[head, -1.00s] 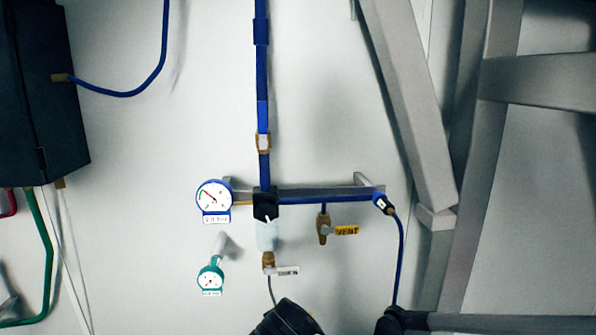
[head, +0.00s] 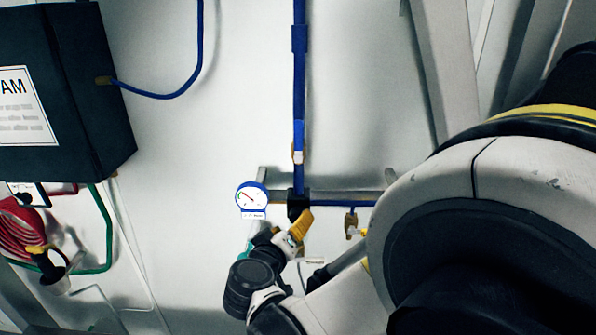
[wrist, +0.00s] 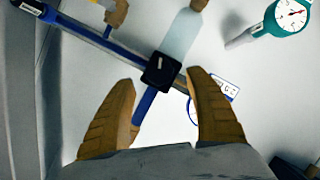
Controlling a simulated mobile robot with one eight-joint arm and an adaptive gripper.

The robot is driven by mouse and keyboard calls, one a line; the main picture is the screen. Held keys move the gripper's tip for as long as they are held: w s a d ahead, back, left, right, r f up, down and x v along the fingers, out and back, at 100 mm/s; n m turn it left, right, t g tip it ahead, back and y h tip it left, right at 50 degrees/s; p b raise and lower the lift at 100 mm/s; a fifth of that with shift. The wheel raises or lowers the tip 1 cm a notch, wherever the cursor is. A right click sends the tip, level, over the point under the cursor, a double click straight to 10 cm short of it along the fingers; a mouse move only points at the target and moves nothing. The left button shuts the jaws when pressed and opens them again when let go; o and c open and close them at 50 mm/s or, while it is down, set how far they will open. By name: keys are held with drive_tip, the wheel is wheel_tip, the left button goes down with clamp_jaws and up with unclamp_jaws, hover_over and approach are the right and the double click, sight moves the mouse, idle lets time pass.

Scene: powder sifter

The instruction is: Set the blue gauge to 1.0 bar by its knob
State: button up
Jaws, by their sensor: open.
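The blue gauge (head: 251,196), with a white dial and a small label below, is on the wall pipe in the head view. Its needle seems to point up-left; the value is too small to read. The black knob (wrist: 161,70) with a white mark sits on the blue pipe and partly shows in the head view (head: 297,207). My gripper (wrist: 162,80) is open, its tan fingers either side of the knob in the wrist view. I cannot tell whether they touch it. In the wrist view the right finger hides most of the blue gauge (wrist: 229,88).
A teal gauge (wrist: 291,16) shows in the wrist view; my gripper mostly covers it in the head view. A brass valve (head: 351,224) hangs right of the knob. A dark box (head: 75,70) and a red coiled hose (head: 18,240) are at left.

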sight(297, 218)
drive_tip(key=x, duration=0.6)
drive_tip(key=shift+p, duration=0.4)
drive_tip(key=shift+s, duration=0.1)
drive_tip(key=shift+r, duration=0.1)
drive_tip(key=c, duration=1.2)
